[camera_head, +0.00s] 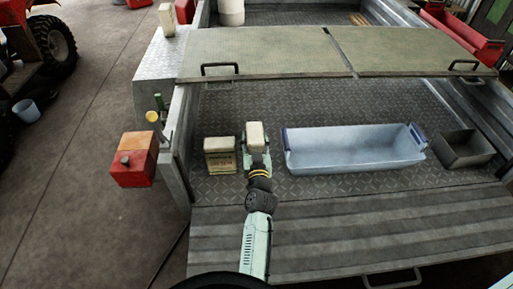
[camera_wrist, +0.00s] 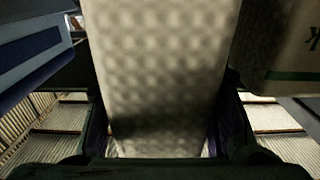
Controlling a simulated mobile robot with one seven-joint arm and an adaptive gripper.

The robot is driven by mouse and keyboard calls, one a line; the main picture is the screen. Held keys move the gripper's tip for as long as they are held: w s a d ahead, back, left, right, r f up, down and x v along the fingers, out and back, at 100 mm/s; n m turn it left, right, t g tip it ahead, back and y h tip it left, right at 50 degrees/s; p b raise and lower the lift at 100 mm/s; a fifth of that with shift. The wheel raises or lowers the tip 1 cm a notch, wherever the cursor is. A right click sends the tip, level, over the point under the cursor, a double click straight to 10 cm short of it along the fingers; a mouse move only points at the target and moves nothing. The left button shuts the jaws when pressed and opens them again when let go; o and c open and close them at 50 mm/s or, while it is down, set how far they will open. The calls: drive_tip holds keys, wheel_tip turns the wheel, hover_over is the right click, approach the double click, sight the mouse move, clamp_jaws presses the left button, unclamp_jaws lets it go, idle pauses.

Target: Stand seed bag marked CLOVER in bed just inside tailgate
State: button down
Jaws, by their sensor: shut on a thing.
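A pale cream bag (camera_head: 255,132) is upright in my gripper (camera_head: 256,155), over or on the truck bed's floor (camera_head: 240,103); I cannot tell if it touches. In the wrist view the bag (camera_wrist: 160,60) fills the space between the fingers (camera_wrist: 160,135), which are shut on it. No marking shows on it. A second bag (camera_head: 219,150) with a printed label stands just left of it in the bed. The wrist view shows this neighbour (camera_wrist: 290,50) at right, with a green stripe and part of a letter. The lowered tailgate (camera_head: 350,225) lies in front.
A pale blue tub (camera_head: 350,150) stands close right of my gripper, with a dark metal box (camera_head: 462,149) beyond it. Raised cover panels (camera_head: 270,55) span the bed behind. A red can (camera_head: 134,160) is outside at left.

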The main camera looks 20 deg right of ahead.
drive_tip(key=shift+f+b, duration=0.7)
drive_tip(key=shift+f, duration=1)
drive_tip(key=shift+f, duration=0.15)
drive_tip(key=c, duration=0.8)
unclamp_jaws()
drive_tip(key=shift+f, duration=0.1)
drive_tip(key=shift+o, duration=0.2)
